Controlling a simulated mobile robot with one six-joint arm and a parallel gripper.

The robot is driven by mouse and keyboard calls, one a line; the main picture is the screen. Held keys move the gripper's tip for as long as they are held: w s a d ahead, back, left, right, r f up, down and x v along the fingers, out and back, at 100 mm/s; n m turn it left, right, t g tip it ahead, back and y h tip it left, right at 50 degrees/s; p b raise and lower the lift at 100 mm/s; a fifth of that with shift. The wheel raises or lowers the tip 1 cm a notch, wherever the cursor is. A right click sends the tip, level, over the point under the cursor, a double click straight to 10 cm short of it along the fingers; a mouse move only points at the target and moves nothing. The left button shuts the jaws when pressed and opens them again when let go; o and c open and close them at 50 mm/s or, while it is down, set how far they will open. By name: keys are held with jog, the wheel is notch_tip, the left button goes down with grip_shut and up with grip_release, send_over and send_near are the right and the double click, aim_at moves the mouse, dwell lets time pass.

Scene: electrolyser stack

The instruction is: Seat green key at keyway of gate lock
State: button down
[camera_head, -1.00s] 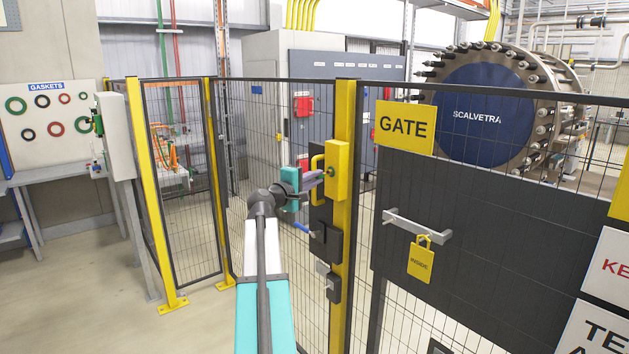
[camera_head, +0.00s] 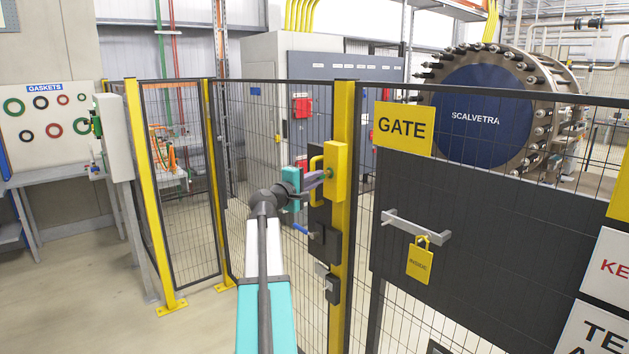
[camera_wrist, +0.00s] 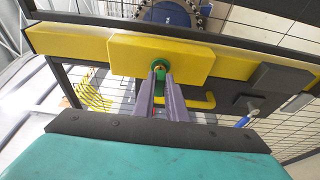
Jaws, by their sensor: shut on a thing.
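The gate lock (camera_head: 336,160) is a yellow box on the yellow gate post, and it also shows in the wrist view (camera_wrist: 195,62). The green key (camera_wrist: 159,70) is at the face of the lock box, against or in its keyway, with a brassy spot at its middle. My gripper (camera_head: 322,178) reaches to the lock from the left. In the wrist view its two purple fingers (camera_wrist: 162,85) are shut on the green key. The fingertips partly cover the key, so I cannot tell how deep it sits.
The gate (camera_head: 450,215) with a grey handle (camera_head: 415,225) and a hanging yellow tag (camera_head: 420,262) is to the right. A blue-handled latch (camera_head: 303,229) sits below the lock. Mesh fence panels stand to the left, with open floor (camera_head: 75,300) in front.

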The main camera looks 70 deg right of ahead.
jog(key=shift+s+d, duration=0.3)
jog(key=shift+d, duration=0.15)
dwell(0.4)
jog(key=c, duration=1.7)
grip_release()
jog(key=b+v, duration=0.4)
jog(key=v, duration=0.9)
jog(key=shift+a+r, duration=0.1)
jog(key=shift+a, duration=0.3)
